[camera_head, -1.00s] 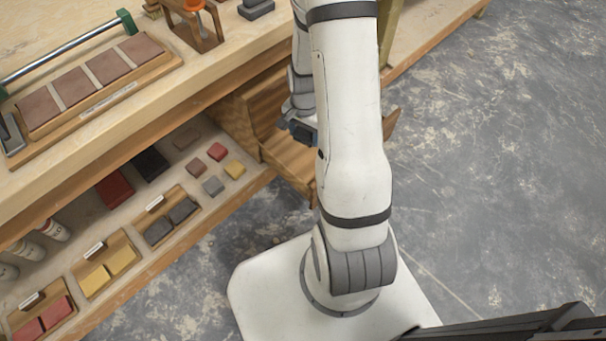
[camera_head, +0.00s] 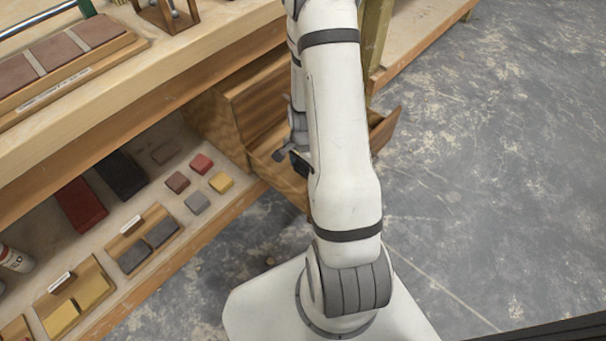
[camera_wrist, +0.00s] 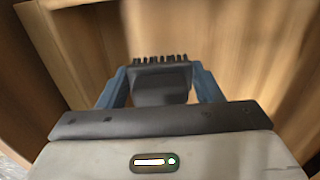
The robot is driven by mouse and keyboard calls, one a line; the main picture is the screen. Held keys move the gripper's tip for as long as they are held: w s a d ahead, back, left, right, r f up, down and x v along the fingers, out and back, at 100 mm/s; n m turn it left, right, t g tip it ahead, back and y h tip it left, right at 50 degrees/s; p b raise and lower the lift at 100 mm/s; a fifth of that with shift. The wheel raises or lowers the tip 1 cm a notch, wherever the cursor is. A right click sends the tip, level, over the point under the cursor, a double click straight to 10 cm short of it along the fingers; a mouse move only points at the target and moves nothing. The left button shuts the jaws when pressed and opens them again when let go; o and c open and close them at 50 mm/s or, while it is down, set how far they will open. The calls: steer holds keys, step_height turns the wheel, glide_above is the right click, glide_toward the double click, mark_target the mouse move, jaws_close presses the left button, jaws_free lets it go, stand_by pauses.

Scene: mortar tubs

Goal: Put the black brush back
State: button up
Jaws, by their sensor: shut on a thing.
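The black brush (camera_wrist: 160,88) is between the two blue fingers of my gripper (camera_wrist: 160,75) in the wrist view, its dark bristles toward the far side. My gripper is shut on it. In the head view my gripper (camera_head: 294,160) is small and partly hidden by my arm, at the open wooden drawer (camera_head: 282,182) under the bench. The wrist view shows wooden walls (camera_wrist: 85,50) close around the brush. I cannot tell whether the brush touches the wood.
The workbench top (camera_head: 215,50) holds a rack of brown blocks (camera_head: 60,60). The shelf (camera_head: 160,205) below it carries several coloured blocks and small wooden trays. The grey floor (camera_head: 480,170) to the right is clear.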

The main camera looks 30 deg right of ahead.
mark_target(303, 172)
steer(key=shift+f+b, duration=0.5)
steer(key=shift+f, duration=1.05)
steer(key=shift+f, duration=0.1)
steer(key=shift+f, duration=0.15)
steer(key=o, duration=1)
steer(key=shift+o, duration=0.2)
